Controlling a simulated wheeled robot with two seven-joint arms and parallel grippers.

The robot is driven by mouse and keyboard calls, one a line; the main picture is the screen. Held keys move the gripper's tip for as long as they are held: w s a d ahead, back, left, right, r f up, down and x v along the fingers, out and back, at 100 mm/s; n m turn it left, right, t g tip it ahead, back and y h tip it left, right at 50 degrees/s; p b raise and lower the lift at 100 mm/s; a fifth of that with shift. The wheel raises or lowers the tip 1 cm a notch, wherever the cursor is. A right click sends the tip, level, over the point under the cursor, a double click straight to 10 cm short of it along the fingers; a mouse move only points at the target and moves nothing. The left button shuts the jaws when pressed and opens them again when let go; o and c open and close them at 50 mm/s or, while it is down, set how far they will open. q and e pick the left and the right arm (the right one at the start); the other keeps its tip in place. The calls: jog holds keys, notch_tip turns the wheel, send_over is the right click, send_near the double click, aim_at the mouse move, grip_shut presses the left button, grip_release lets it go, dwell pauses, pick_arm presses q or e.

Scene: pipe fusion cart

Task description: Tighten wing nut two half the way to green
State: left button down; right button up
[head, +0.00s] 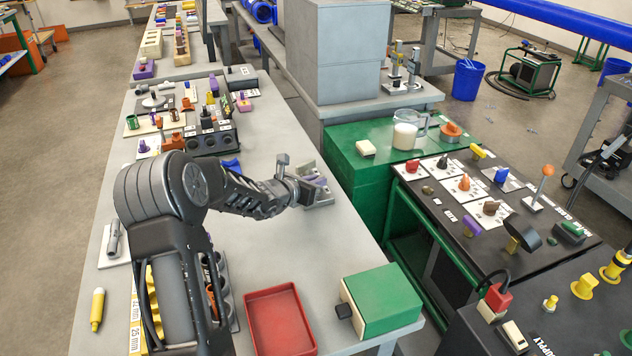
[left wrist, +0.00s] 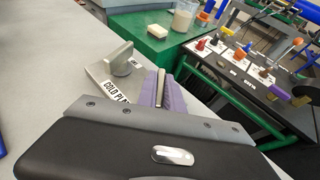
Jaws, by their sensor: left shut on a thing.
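My left gripper (head: 306,190) is over the grey table at a small plate fixture (head: 322,200) near the table's right edge. In the left wrist view the plate (left wrist: 100,72) carries a label starting "COLD PL". A pale grey wing-shaped piece (left wrist: 122,62) stands on the plate, apart from the jaws. No green mark shows on the plate. My right gripper is not in view.
A red tray (head: 280,322) and a green box (head: 384,302) stand at the table's near end. A green cabinet (head: 362,188) and a black control panel (head: 470,222) stand to the right. Several fittings crowd the table's far part. Bare tabletop lies between the plate and green box.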

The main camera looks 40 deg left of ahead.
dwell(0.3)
pick_arm(q)
jog(key=shift+r+p, duration=0.15)
jog(key=shift+p, duration=0.15)
jog(key=m+h+p, duration=0.1)
jog(key=p, duration=0.1)
jog(key=m+h+p, duration=0.1)
jog(key=p, duration=0.2)
jog(key=shift+a+r+h, duration=0.15)
jog(key=shift+r+h, duration=0.15)
jog(key=shift+f+m+h+p, duration=0.1)
jog(key=shift+m+h+p, duration=0.3)
jog(key=shift+p, duration=0.05)
jog(key=shift+f+m+h, duration=0.25)
jog(key=shift+m+h, duration=0.45)
jog(key=shift+h, duration=0.1)
jog(key=c, duration=1.5)
grip_release()
jog(key=shift+g, duration=0.3)
